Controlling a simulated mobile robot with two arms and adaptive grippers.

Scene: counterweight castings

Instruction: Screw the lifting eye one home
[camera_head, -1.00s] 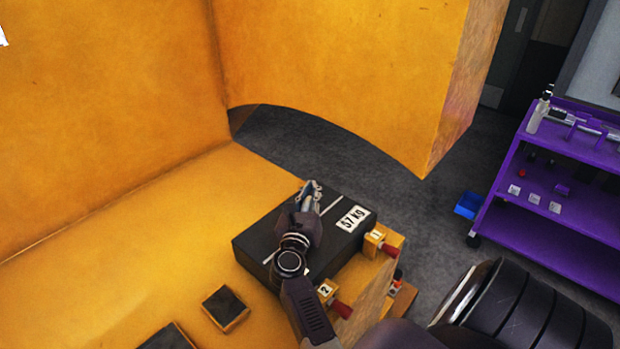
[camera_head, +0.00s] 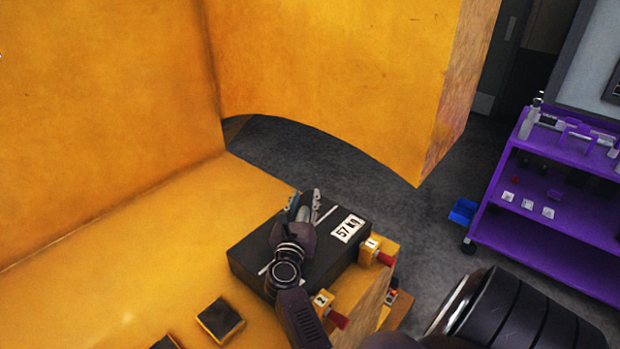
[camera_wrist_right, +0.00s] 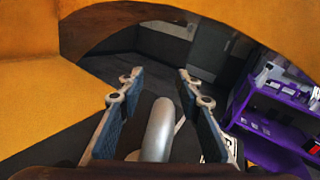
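The lifting eye (camera_wrist_right: 160,130) is a smooth grey metal ring, seen nearly edge-on between the fingers in the right wrist view. It stands over a dark casting (camera_head: 258,250) with a "57 kg" label. Its foot and thread are hidden, so I cannot tell how deep it sits. My right gripper (camera_head: 304,197) is above the casting's top. In the right wrist view the fingers of my right gripper (camera_wrist_right: 155,90) are apart, one on each side of the eye, with visible gaps to it. My left gripper is not in view.
Yellow clamps marked 1 (camera_head: 375,248) and 2 (camera_head: 322,302), with red handles, sit along the casting's right side. Tall yellow walls (camera_head: 330,70) rise behind. A small dark block (camera_head: 220,318) lies at front left. A purple cart (camera_head: 560,215) and blue bin (camera_head: 463,211) stand right.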

